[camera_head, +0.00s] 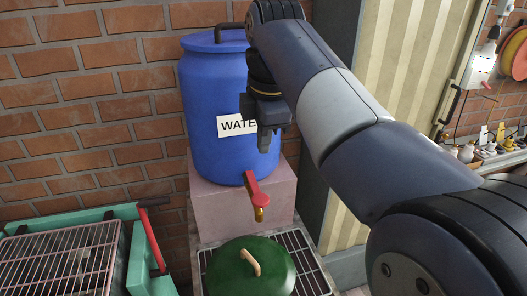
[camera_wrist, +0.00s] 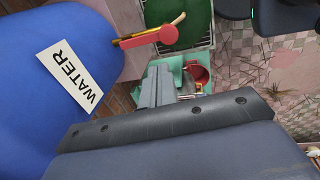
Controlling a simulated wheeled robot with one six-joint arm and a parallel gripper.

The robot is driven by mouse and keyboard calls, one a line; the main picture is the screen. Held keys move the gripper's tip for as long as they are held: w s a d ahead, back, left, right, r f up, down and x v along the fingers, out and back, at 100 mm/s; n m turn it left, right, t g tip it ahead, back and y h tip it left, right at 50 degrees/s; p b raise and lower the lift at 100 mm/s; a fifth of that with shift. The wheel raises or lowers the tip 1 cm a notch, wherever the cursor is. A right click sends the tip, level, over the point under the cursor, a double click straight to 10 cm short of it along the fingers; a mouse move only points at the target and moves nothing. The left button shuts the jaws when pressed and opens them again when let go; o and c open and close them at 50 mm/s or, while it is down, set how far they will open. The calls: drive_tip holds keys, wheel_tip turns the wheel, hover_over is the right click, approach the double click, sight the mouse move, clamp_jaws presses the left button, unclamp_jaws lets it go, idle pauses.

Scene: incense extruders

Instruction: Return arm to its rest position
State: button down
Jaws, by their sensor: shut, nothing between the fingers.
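My gripper (camera_head: 265,139) is shut and empty in the head view. It hangs in front of the blue water barrel, overlapping the right edge of its WATER label. My arm reaches in from the lower right and bends down at the wrist. In the wrist view, my shut fingers (camera_wrist: 155,88) show at the middle, with the barrel to their left. I cannot tell whether the gripper touches the barrel.
The blue barrel (camera_head: 205,120) stands on a pinkish block (camera_head: 215,215), its red tap (camera_head: 254,186) above a green lid (camera_head: 238,272) on a wire rack. A teal grill (camera_head: 130,235) is at lower left. A corrugated panel (camera_head: 395,60) and a shelf of small figures (camera_head: 490,155) are right.

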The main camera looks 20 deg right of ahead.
idle(0.4)
drive_tip(key=b, duration=0.2)
hover_over(262, 199)
drive_tip(key=f, duration=1.1)
drive_tip(key=shift+s+d+f, duration=0.1)
drive_tip(key=shift+s+f, duration=0.1)
drive_tip(key=shift+s, duration=0.2)
drive_tip(key=shift+w+a+g, duration=0.2)
drive_tip(key=shift+w+g, duration=0.05)
drive_tip(key=shift+g, duration=0.25)
drive_tip(key=shift+w+d+g, duration=0.1)
drive_tip(key=shift+w+g, duration=0.15)
drive_tip(key=shift+g, duration=0.25)
drive_tip(key=shift+r, duration=0.7)
drive_tip(key=shift+s+r, duration=0.1)
drive_tip(key=shift+r, duration=0.1)
drive_tip(key=shift+f, duration=0.1)
